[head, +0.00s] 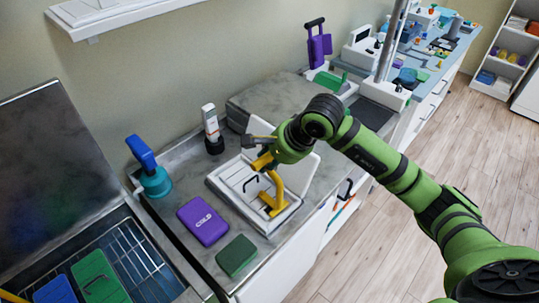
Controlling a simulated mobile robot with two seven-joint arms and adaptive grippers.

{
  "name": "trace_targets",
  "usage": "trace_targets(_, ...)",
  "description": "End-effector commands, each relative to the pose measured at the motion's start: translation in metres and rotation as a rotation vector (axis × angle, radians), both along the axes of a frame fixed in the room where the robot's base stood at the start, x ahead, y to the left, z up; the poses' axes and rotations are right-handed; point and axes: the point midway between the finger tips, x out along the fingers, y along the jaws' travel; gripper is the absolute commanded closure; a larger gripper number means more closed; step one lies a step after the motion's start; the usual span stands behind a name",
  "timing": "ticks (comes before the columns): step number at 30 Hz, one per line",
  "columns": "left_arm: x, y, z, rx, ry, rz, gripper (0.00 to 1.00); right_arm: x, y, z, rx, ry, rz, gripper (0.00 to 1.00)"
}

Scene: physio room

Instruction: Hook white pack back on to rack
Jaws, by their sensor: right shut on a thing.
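A white pack (238,178) with a black loop handle appears to lie flat in a shallow white tray (247,219) on the counter. My right gripper (262,150) is over the tray and shut on a yellow bent tool (274,192), which reaches down to the tray's right part. The gripper hides part of the pack, and whether the tool touches the pack is unclear. The wire rack (137,259) sits in an open metal basin at the lower left. A blue pack (55,290) and a green pack (96,277) are in it.
A purple cold pack (202,220) and a dark green block (236,255) lie between basin and tray. A blue-and-teal item (151,170) and a white bottle-like item (211,129) stand near the wall. The raised basin lid (50,165) stands at the left.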

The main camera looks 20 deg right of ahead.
Motion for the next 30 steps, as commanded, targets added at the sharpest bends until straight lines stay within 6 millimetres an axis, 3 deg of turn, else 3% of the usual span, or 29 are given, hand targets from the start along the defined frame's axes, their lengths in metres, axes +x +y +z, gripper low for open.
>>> trace_targets(30, 0.003, -0.001, -0.028, -0.002, -0.005, -0.002, 0.51, 0.064, 0.028, 0.001, 0.002, -0.001, 0.001, 1.0)
